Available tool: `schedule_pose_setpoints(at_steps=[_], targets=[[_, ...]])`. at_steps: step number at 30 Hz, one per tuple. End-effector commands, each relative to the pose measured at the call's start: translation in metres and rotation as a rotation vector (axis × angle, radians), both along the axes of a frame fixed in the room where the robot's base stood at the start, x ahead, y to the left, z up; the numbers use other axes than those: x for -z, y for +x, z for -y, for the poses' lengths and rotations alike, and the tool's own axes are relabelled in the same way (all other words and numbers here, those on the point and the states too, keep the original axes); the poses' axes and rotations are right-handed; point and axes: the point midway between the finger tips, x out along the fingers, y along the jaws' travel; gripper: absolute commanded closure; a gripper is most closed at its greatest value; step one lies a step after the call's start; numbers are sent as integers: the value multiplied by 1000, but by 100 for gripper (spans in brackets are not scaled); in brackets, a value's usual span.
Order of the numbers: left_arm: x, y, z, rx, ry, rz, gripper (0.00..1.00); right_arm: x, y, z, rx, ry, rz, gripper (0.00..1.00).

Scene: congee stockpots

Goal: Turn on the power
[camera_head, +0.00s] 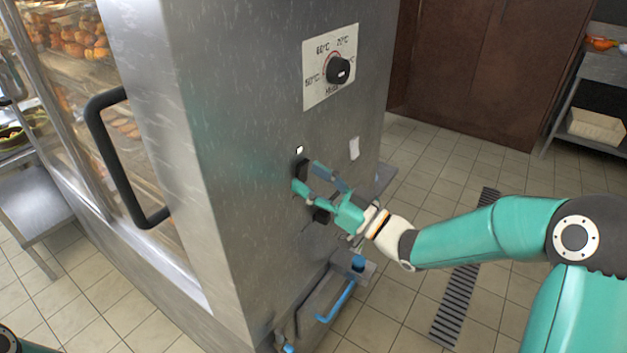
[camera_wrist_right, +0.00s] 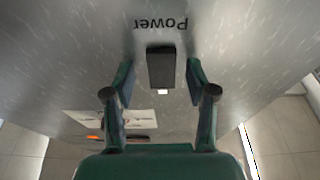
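The black power switch (camera_wrist_right: 161,68) is a small upright block on the steel panel, with a small bright light at one end. The word "Power" (camera_wrist_right: 161,22) shows upside down beside it in the right wrist view. In the head view the switch (camera_head: 301,167) is partly hidden by my right gripper (camera_head: 308,177). That gripper is open and empty, close to the panel. In the wrist view its two fingers (camera_wrist_right: 160,80) stand on either side of the switch, with gaps between them and it. I cannot tell how far the fingertips are from the panel. My left gripper is out of view.
Above the switch is a temperature dial (camera_head: 339,70) on a white plate. A black door handle (camera_head: 112,160) is on the cabinet's glass side at left. A blue-handled pipe fitting (camera_head: 338,300) juts out below. Tiled floor is open at right, with a drain grate (camera_head: 465,285).

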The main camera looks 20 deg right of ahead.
Motion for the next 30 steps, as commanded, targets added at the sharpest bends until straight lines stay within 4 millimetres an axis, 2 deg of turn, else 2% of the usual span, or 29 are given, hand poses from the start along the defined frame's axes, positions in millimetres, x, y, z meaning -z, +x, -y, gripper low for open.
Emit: schedule_pose_setpoints(at_steps=[7,11,24,30], targets=[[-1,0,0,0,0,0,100,2,-2,2,-1,-1,-1,44],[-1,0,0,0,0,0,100,5,-12,10,0,-1,-3,44],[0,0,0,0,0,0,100,27,-74,59,4,-1,-3,44],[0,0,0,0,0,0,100,32,-88,70,1,0,-1,44]])
